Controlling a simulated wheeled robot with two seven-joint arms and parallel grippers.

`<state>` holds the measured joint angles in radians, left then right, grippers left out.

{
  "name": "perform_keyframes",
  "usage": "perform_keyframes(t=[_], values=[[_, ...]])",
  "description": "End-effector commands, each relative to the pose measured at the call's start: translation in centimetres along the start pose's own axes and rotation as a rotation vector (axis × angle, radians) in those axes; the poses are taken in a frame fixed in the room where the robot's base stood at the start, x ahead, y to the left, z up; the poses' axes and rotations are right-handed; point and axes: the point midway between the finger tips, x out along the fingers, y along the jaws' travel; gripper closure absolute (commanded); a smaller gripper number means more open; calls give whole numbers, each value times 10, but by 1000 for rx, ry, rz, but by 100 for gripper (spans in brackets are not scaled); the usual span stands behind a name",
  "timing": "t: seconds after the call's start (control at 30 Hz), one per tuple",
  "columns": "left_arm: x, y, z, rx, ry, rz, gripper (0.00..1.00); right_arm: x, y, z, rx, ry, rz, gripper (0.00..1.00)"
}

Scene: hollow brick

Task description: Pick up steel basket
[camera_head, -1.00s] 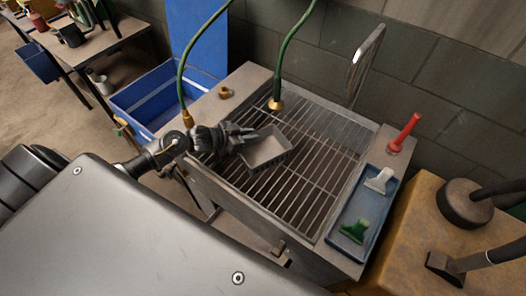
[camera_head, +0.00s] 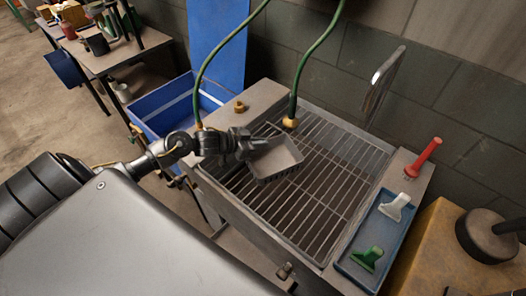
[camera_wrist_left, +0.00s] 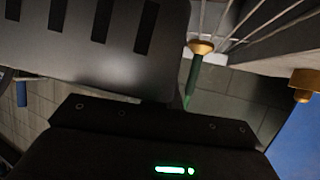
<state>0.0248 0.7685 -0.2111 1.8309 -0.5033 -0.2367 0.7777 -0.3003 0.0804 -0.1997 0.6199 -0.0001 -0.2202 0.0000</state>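The steel basket (camera_head: 277,161), a small shallow grey tray with slotted sides, is above the bar grate of the wash sink, near its left side. My left gripper (camera_head: 254,146) is at the basket's left edge and appears shut on it. The fingertips are hard to make out against the rim. In the left wrist view the basket (camera_wrist_left: 110,60) fills the upper left, with dark slots in its wall, close to the gripper body. My right gripper is not in view.
The sink grate (camera_head: 318,190) is bare to the right. Two green hoses (camera_head: 322,42) hang behind the basket. A blue tray (camera_head: 352,264) with a white and a green tool and a red-handled brush (camera_head: 423,158) are at right. A blue bin (camera_head: 165,118) stands at left.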

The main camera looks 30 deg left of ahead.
Motion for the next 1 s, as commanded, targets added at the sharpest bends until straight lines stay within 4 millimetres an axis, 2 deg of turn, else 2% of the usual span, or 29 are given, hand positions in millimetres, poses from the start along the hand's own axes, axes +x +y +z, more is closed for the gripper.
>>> perform_keyframes(t=[0.23,0.5,0.7,1.0], values=[[-56,-26,-29,8,-4,-2,100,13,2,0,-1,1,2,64],[-108,-56,-28,1,-5,-2,100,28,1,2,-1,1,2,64],[-127,-68,-31,-1,-2,-2,100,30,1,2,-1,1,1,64],[-136,-73,-34,0,0,-1,100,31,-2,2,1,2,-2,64]])
